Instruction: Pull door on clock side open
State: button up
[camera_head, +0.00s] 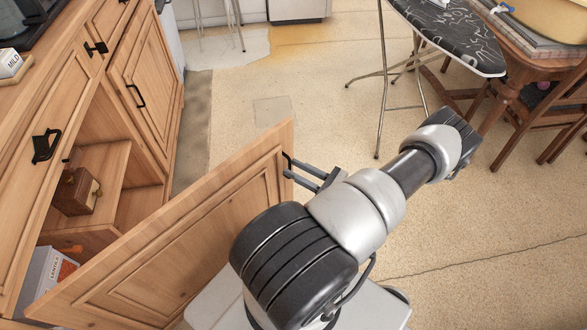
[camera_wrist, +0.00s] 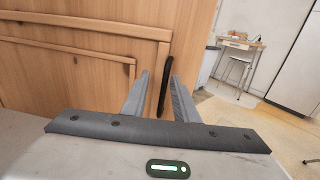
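A light wooden cabinet door (camera_head: 190,240) stands swung well out from the dresser in the head view; it also fills the left of the wrist view (camera_wrist: 60,70). Its black handle (camera_wrist: 165,88) is near the door's free edge. My gripper (camera_head: 287,167) is at this edge. In the wrist view, my gripper's fingers (camera_wrist: 161,75) are apart, one on each side of the handle, with a gap showing. A small brown wooden piece with brass-coloured details (camera_head: 78,192), possibly the clock, sits inside the opened compartment.
Another dresser door (camera_head: 148,85) is closed beyond the opening. A box (camera_head: 45,280) stands low in the compartment, behind the open door. An ironing board (camera_head: 450,30) and wooden chairs (camera_head: 545,110) are at the upper right. The floor (camera_head: 330,100) between is clear.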

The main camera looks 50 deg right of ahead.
jog(key=s+d, duration=0.1)
jog(key=s, duration=1.5)
jog(key=shift+d+b, duration=0.15)
jog(key=shift+b, duration=0.2)
jog(key=shift+s, duration=0.1)
jog(key=shift+c, duration=0.6)
